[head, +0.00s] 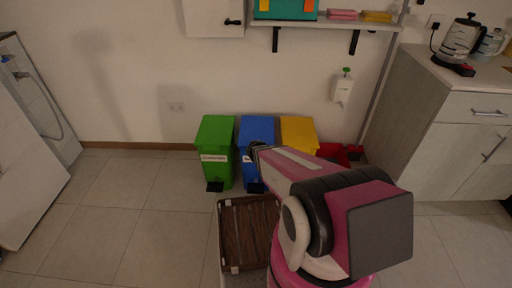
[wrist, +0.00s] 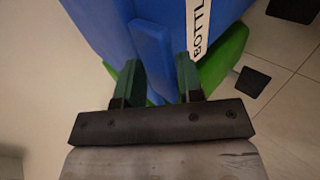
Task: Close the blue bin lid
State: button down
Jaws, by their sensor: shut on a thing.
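The blue bin (head: 257,131) stands against the wall between a green and a yellow bin. Its blue lid is on top and looks level with its neighbours in the head view; whether a small gap remains is too small to tell. My gripper (head: 256,147) is at the bin's upper front, its fingers largely hidden by my arm. In the wrist view my gripper (wrist: 158,82) has its two green fingers on either side of a blue projecting part (wrist: 150,50) of the blue bin (wrist: 100,25), beside the white label. I cannot tell whether that part belongs to the lid.
The green bin (head: 215,135) is at the left and the yellow bin (head: 299,133) at the right, both close by. A red bin (head: 333,152) is partly behind my arm. A brown crate (head: 247,235) is in front. The floor at left is clear.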

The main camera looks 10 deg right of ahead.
jog(key=shift+w+f, duration=0.2)
jog(key=shift+f, duration=0.35)
jog(key=shift+w+f, duration=0.2)
jog(key=shift+f, duration=0.3)
jog(key=c, duration=1.2)
grip_release()
jog(key=shift+o, duration=0.2)
jog(key=shift+d, duration=0.1)
jog(key=shift+s+r, duration=0.35)
jog(key=v, duration=1.1)
jog(key=shift+s+r, duration=0.15)
jog(key=shift+r, duration=0.2)
